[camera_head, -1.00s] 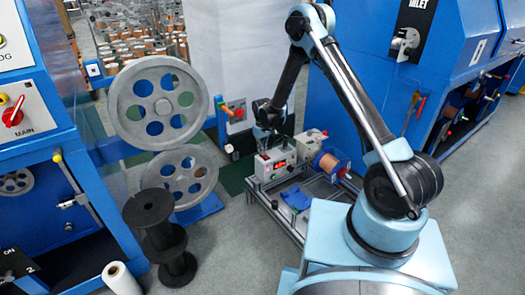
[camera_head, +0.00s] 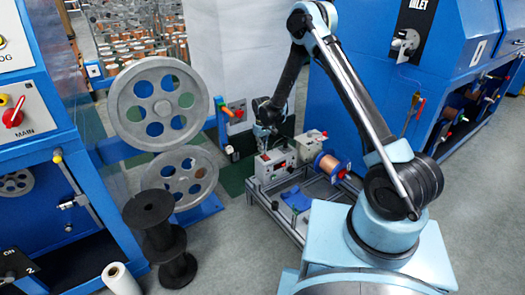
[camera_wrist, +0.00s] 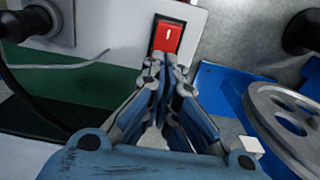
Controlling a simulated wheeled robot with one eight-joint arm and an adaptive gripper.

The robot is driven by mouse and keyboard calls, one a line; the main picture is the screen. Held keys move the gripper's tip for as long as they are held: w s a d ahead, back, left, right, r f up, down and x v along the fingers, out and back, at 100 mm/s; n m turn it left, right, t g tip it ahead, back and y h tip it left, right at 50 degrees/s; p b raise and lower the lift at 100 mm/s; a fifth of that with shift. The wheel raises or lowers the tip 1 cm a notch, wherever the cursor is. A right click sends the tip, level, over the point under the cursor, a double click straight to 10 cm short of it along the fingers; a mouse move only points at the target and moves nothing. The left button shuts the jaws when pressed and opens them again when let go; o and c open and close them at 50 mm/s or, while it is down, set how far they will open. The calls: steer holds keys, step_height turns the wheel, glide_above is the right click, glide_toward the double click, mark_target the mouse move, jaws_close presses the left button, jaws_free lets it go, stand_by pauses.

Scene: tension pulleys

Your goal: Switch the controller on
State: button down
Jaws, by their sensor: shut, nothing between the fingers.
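The controller (camera_head: 275,165), a small light-grey box, stands at the back left of the low wire-frame table. Its front shows no clear lit digits now. In the wrist view a red rocker switch (camera_wrist: 168,36) with a white mark sits in a dark frame on a pale panel (camera_wrist: 125,32). My gripper (camera_wrist: 168,62) is shut and empty. Its fingertips are just below the switch and overlap its lower edge in the picture; I cannot tell whether they touch it. In the head view my gripper (camera_head: 262,145) is over the controller, small and partly hidden by the arm.
A copper wire spool (camera_head: 328,164) and a blue object (camera_head: 297,200) are on the table near the controller. Large grey pulleys (camera_head: 158,103) stand to the left, with black stacked reels (camera_head: 158,237) in front. Black round knobs (camera_wrist: 302,32) flank the switch.

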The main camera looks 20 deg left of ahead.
steer(key=shift+r, duration=0.1)
step_height(320, 180, up, 14)
steer(key=w+a, duration=0.1)
steer(key=shift+w+a+f, duration=0.2)
steer(key=shift+a, duration=0.05)
steer(key=shift+d, duration=0.1)
stand_by(0.4)
